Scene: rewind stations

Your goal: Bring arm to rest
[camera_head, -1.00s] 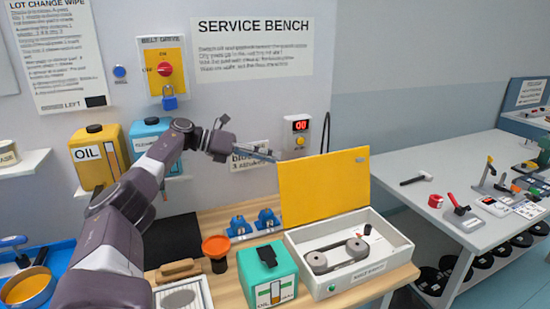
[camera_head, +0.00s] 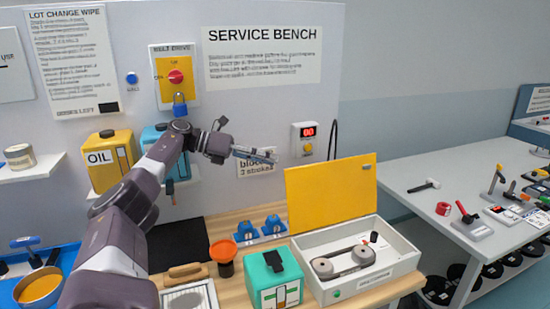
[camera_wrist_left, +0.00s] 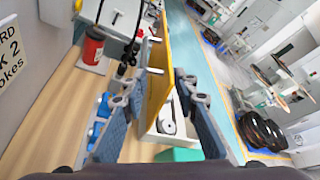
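My left arm (camera_head: 120,220) reaches in from the lower left in the head view, bent at the elbow. Its gripper (camera_head: 268,156) points right, in the air in front of the wall and above the service bench (camera_head: 230,292). In the left wrist view, the two fingers of the left gripper (camera_wrist_left: 165,110) stand wide apart with nothing held between them. The yellow lid (camera_head: 330,195) of the open white box (camera_head: 395,255) shows beyond the fingers. My right gripper is in neither view.
The box holds a belt on two pulleys (camera_head: 343,262). A green can (camera_head: 272,278), an orange funnel (camera_head: 223,251) and blue clamps (camera_head: 260,230) stand on the bench. A yellow oil container (camera_head: 108,160) sits behind the arm. A side table (camera_head: 410,165) with tools is at right.

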